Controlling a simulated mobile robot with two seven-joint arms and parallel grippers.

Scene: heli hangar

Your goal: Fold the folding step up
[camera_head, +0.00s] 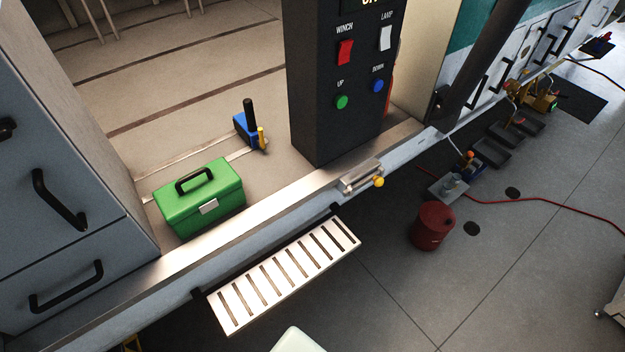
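The folding step (284,274) is a pale metal slatted plate. It sticks out from the side of the cabin floor edge, folded down and about level, with dark hinge mounts at its two inner corners. A metal latch block with a yellow knob (379,182) sits on the sill to the right of the step. A pale rounded shape at the bottom edge, below the step, may be part of my own arm; I cannot tell. Neither of my grippers can be made out in this view.
A green toolbox (200,198) and a blue item with a black handle (247,127) stand on the cabin floor. A black switch panel (340,90) rises behind the sill (250,207). The floor below the step is clear.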

